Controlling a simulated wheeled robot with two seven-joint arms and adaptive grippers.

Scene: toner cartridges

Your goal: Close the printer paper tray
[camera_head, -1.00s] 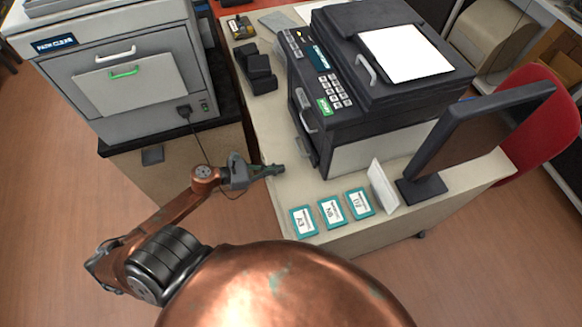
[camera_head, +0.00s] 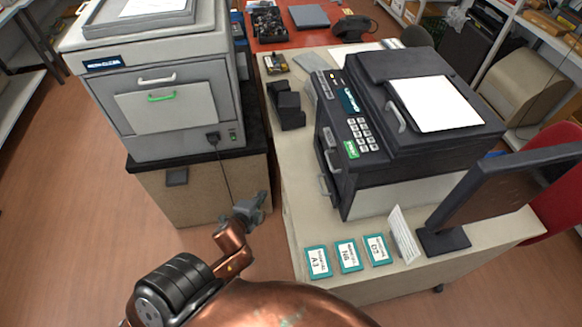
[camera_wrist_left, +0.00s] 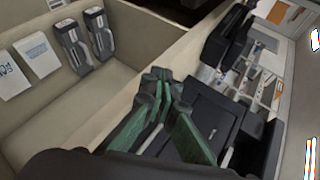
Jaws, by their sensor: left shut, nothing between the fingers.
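The black printer (camera_head: 400,130) stands on the beige desk. Its front, with an upper handle (camera_head: 331,161) and a lower handle (camera_head: 324,185), faces left toward the desk edge. The lower front section seems nearly flush, but the angle does not show whether a tray sticks out slightly. My left gripper (camera_head: 262,203) is off the desk's left edge, in front of and apart from the printer. In the left wrist view, its green fingers (camera_wrist_left: 165,82) are together and empty, with a dark, handled body behind them. My right gripper is not in view.
A grey machine (camera_head: 160,90) stands on a cabinet (camera_head: 205,187) at the left. Three teal-edged cards (camera_head: 347,255), a white stand-up card (camera_head: 405,235) and a monitor (camera_head: 490,195) are near the desk's front. Open floor lies between cabinet and desk.

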